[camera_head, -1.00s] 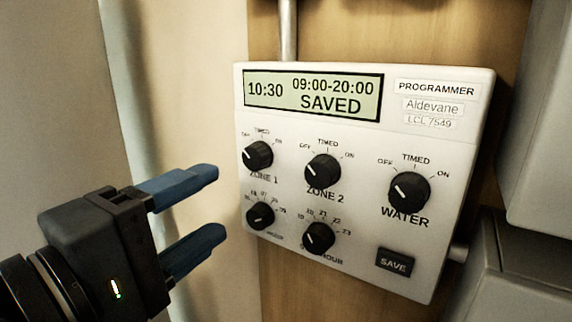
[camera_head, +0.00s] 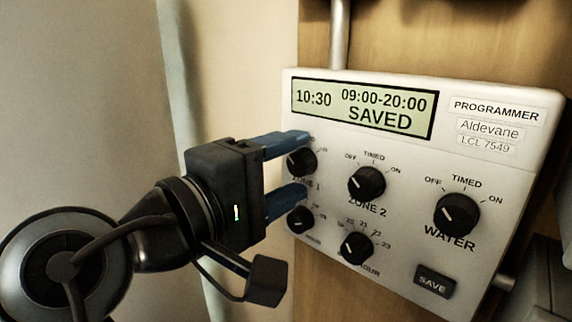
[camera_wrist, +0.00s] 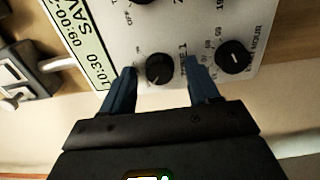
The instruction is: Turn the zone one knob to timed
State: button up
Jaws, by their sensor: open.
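The white programmer (camera_head: 400,265) is on the wooden wall panel, and its display (camera_head: 363,108) reads 10:30, 09:00-20:00, SAVED. The black zone one knob (camera_head: 301,161) is at the upper left of its face; OFF and TIMED there are hidden by a finger. My gripper (camera_head: 303,163) is open, with one blue finger above the knob and one below. In the wrist view the knob (camera_wrist: 158,68) shows between the two fingers, with a gap visible on each side. I cannot clearly read where its pointer stands.
The zone two knob (camera_head: 366,183) and water knob (camera_head: 457,214) are to the right. Two smaller hour knobs sit below, one (camera_head: 300,219) just under the lower finger, the other (camera_head: 356,248) further right. The SAVE button (camera_head: 433,281) is at lower right. A pipe (camera_head: 339,35) rises above.

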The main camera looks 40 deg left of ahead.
jog(key=c, duration=1)
jog(key=shift+c, duration=0.2)
jog(key=shift+f+m+b, duration=0.15)
jog(key=shift+m+b, duration=0.25)
jog(key=shift+b, duration=0.05)
jog(key=shift+f+m+b, duration=0.1)
jog(key=shift+m+b, duration=2)
jog(key=shift+m, duration=0.1)
jog(key=shift+m+b, duration=1.4)
jog(key=shift+m, duration=0.4)
